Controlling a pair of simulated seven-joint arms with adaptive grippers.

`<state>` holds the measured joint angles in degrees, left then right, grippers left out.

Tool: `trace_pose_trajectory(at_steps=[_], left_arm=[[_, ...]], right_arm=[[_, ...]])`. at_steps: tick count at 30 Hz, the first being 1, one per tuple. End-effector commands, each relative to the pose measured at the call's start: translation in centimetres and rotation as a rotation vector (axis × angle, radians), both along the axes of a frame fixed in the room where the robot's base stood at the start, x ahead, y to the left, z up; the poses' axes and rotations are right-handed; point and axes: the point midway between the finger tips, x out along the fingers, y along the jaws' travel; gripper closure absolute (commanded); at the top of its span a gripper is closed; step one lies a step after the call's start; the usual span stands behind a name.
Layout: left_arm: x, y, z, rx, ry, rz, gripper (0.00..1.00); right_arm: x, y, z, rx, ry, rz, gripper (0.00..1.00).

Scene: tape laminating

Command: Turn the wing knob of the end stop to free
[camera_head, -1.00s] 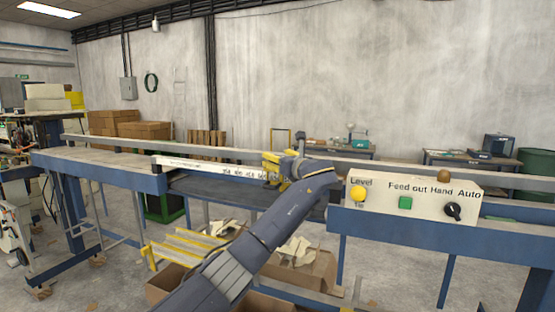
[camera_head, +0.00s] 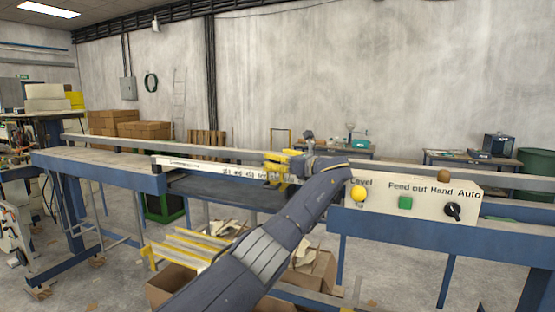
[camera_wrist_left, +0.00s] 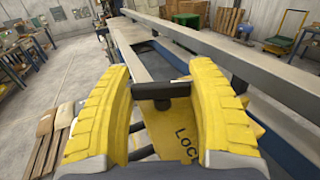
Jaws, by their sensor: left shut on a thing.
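My left gripper (camera_head: 285,165) is at the yellow end stop on the blue machine table in the head view. In the left wrist view its two ribbed yellow fingers (camera_wrist_left: 160,92) stand on either side of the black wing knob (camera_wrist_left: 158,90) and are shut on it. The knob's bar lies crosswise between the fingers. Below and beyond it shows the yellow plate of the end stop (camera_wrist_left: 246,127) with "Lock" lettering, cut off by the right finger. In the head view the gripper and arm hide the knob. My right gripper is not in view.
A white scale strip (camera_head: 205,168) runs left from the end stop along the table (camera_head: 100,165). A long grey rail (camera_head: 420,172) runs behind. A control panel (camera_head: 425,203) with buttons and a switch stands close right of my wrist. Cardboard boxes (camera_head: 318,270) lie below.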

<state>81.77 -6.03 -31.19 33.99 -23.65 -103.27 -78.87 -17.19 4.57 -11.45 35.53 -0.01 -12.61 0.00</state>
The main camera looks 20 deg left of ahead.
Motion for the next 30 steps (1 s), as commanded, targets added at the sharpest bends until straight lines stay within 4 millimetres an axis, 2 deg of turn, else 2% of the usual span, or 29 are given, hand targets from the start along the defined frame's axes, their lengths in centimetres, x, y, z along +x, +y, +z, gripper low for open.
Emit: trace_pose_trajectory(at_steps=[15, 16, 21, 30], left_arm=[[0.02, 0.04, -0.24, -0.003, 0.004, 0.006, 0.71], [0.02, 0.04, -0.24, -0.003, 0.004, 0.006, 0.37], [0.01, 0.04, -0.15, -0.001, 0.002, 0.006, 0.17], [0.00, 0.02, 0.12, -0.001, 0.000, 0.006, 0.17]], right_arm=[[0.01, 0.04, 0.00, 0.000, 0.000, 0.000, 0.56], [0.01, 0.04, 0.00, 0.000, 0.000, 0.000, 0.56], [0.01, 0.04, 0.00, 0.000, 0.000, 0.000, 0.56], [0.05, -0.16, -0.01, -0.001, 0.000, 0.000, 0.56]])
